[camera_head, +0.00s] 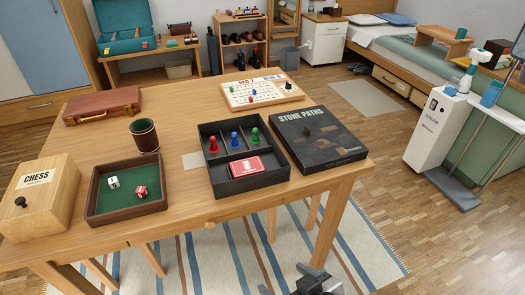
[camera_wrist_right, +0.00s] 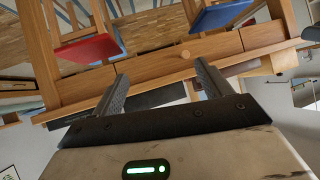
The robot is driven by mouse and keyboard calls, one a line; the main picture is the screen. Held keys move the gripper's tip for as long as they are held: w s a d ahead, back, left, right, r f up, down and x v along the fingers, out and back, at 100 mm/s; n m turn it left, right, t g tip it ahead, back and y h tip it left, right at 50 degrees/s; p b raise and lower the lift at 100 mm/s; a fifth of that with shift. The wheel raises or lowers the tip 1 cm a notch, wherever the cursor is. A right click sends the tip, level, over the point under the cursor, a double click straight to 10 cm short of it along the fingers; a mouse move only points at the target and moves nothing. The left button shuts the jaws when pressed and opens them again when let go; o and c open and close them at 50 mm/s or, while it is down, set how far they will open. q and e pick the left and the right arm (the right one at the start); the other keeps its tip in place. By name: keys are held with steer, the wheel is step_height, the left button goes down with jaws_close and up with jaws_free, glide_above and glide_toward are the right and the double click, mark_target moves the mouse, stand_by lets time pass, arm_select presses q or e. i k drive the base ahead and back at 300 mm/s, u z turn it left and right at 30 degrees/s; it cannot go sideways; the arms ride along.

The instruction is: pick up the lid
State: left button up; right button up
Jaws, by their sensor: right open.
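The lid (camera_head: 325,143) is dark, marked "STONE PATHS", with a small black knob on top. It lies face up at the right end of the wooden table, close beside the open black game box (camera_head: 226,184); I cannot tell if they touch. The box has compartments with red, blue and green pawns and a red card pack. My right gripper (camera_head: 312,281) is at the bottom of the head view, below and in front of the table, well away from the lid. Its fingers stand apart and empty in the wrist view (camera_wrist_right: 163,85). My left gripper is not in view.
A dice tray (camera_head: 98,217), a cup (camera_head: 144,136), a chess box (camera_head: 34,208), a brown case (camera_head: 102,105) and a game board (camera_head: 259,92) stand on the table (camera_head: 180,245). A drawer front with a round knob (camera_wrist_right: 234,57) shows in the wrist view.

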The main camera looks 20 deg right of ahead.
mark_target(316, 140)
steer(key=u, duration=3.55)
steer(key=k, duration=2.7)
steer(key=z, duration=1.5)
